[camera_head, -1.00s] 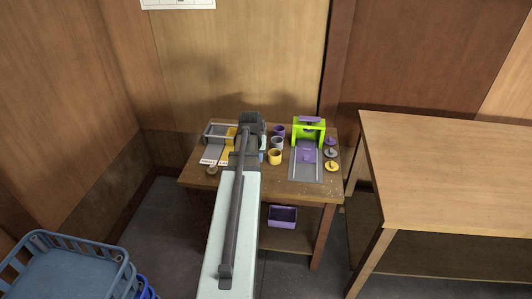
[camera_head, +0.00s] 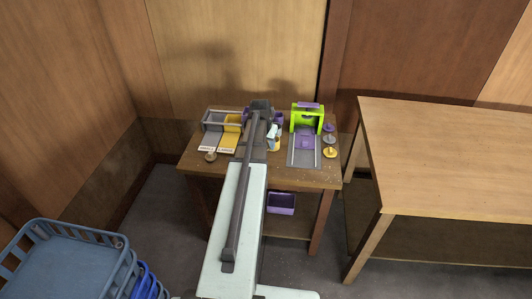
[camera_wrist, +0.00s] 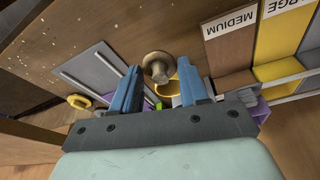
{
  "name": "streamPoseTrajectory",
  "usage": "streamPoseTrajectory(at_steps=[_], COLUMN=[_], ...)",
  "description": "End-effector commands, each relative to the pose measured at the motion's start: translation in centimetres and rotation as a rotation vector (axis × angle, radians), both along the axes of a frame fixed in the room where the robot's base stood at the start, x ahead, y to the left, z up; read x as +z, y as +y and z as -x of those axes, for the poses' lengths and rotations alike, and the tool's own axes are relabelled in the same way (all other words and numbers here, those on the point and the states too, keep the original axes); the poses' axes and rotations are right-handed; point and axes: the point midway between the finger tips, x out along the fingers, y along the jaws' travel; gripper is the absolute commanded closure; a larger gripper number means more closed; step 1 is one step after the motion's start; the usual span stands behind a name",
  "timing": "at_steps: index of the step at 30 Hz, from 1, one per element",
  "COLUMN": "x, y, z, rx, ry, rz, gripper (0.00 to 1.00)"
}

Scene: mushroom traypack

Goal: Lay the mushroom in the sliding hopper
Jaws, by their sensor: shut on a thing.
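My gripper (camera_wrist: 161,78) has its blue fingers shut on the mushroom (camera_wrist: 158,64), a round brownish thing at the fingertips. In the head view my arm hides the mushroom and most of the fingers. A purple piece (camera_head: 307,143), seemingly the sliding hopper, sits on a grey railed plate (camera_head: 303,161) in front of a green frame (camera_head: 306,112). My gripper is left of it in the head view. In the wrist view only a bit of purple shows near the plate (camera_wrist: 93,70), partly behind a finger.
Sorting lanes stand at the left, with a yellow lane (camera_head: 230,137) and labels; MEDIUM (camera_wrist: 231,22) reads in the wrist view. A yellow cup (camera_wrist: 170,88) is just beyond the mushroom. Knobbed discs (camera_head: 329,152) line the right edge. A brown disc (camera_head: 210,156) lies at front left.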

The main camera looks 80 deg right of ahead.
Motion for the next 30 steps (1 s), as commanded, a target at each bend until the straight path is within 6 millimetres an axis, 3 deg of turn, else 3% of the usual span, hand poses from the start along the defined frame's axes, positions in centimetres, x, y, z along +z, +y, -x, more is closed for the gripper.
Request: streamPoseTrajectory(at_steps=[3, 11, 19, 30], x=[-1.9, -3.4, -6.2, -6.6], y=[0.0, 0.0, 0.0, 0.0], z=[0.0, 0.0, 0.0, 0.0], rx=[0.001, 0.001, 0.001, 0.001], ry=[0.001, 0.0, 0.0, 0.0], rz=[-0.002, 0.0, -0.001, 0.001], gripper=[0.71, 0.71, 0.71, 0.71])
